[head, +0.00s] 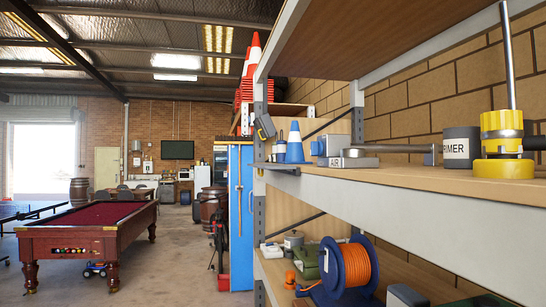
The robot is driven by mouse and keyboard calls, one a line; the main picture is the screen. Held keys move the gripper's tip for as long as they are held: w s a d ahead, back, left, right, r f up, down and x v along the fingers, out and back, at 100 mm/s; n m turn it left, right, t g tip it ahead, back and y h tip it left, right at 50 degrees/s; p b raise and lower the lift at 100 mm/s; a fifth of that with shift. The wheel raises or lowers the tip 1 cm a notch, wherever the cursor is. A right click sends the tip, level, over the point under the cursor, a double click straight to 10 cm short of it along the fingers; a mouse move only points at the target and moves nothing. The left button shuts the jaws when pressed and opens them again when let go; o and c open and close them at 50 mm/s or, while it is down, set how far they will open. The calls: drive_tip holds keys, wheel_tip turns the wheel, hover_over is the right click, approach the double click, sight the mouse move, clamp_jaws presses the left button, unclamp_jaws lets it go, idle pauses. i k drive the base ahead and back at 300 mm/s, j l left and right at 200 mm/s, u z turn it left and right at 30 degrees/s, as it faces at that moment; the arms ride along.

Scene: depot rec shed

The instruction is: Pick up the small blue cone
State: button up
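The small blue cone (295,150) has a white band and stands upright on the middle shelf board (430,181), towards its far end. A small blue item (281,152) is close on its left, and a grey boxy item (333,146) is close on its right. The cone's base is partly hard to make out at this size. My gripper is not in view.
A shelf post (259,205) rises left of the cone. An orange cable reel (357,265) sits below. A pool table (85,232) stands left.

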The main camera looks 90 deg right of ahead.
sight(295, 155)
drive_tip(key=z, duration=3.35)
drive_tip(key=i+j+z, duration=0.15)
drive_tip(key=i+j, duration=0.2)
drive_tip(key=i, duration=0.15)
